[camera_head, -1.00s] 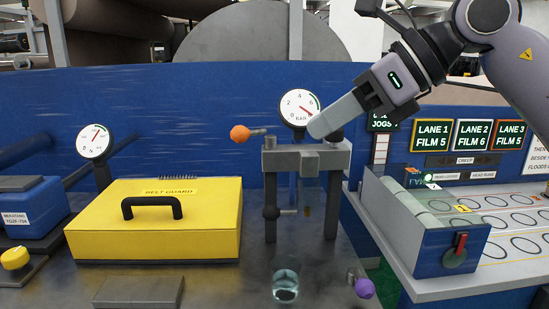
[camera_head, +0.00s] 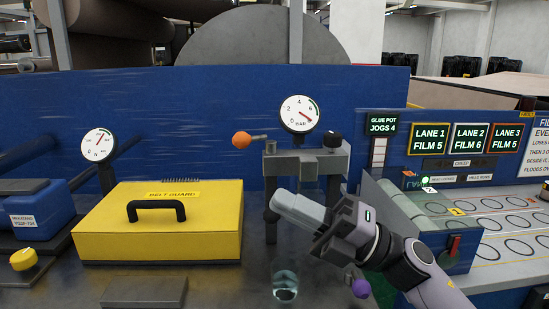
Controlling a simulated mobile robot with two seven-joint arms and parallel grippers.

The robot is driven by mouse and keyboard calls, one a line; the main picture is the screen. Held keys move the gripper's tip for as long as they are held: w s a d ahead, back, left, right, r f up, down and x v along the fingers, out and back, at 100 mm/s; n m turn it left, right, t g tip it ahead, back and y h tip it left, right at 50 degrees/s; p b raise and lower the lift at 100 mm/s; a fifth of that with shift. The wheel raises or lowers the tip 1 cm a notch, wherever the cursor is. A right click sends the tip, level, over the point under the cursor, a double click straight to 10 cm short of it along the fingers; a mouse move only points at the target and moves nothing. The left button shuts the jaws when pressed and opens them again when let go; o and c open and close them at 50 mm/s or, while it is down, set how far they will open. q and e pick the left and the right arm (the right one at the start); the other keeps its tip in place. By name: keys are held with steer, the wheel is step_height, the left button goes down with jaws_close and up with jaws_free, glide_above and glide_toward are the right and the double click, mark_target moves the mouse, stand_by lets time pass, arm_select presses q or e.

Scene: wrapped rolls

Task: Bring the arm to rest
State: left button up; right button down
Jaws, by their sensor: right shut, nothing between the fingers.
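My right gripper (camera_head: 285,203) comes in from the lower right and points left. Its fingers are shut with nothing between them. It is in front of the grey press-like stand (camera_head: 308,165), and its fingers and wrist hide part of the stand's legs. From this view I cannot tell whether it touches the stand. A clear glass (camera_head: 285,285) stands on the bench below the fingertips. My left gripper is not in view.
A yellow belt guard box (camera_head: 160,225) with a black handle sits left of the stand. An orange-knobbed lever (camera_head: 242,138) and a round gauge (camera_head: 299,114) are above. A purple knob (camera_head: 361,288) is just under my right wrist.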

steer(key=d+f+m+t+h, duration=0.4)
steer(key=f+m+t+h, duration=0.1)
steer(key=f+m, duration=0.35)
steer(key=d+f+m+t+h+p, duration=0.1)
steer(key=d+f+m+t+h, duration=0.3)
steer(key=f+m, duration=0.4)
steer(key=d+f+m+t+h, duration=0.3)
steer(key=f+m+t+h, duration=0.25)
steer(key=m, duration=0.45)
steer(key=s+d+f+m+g+h, duration=0.3)
steer(key=s+f+m+g, duration=0.1)
steer(key=s+f, duration=0.5)
steer(key=s+d+f+m+g+h+p, duration=0.1)
steer(key=s+d+f+m+g+h, duration=0.2)
steer(key=s+f, duration=0.5)
step_height(320, 180, down, 4)
steer(key=shift+s+d+r+m+g, duration=0.2)
steer(key=shift+s+d+m+g, duration=0.25)
steer(key=shift+m, duration=0.3)
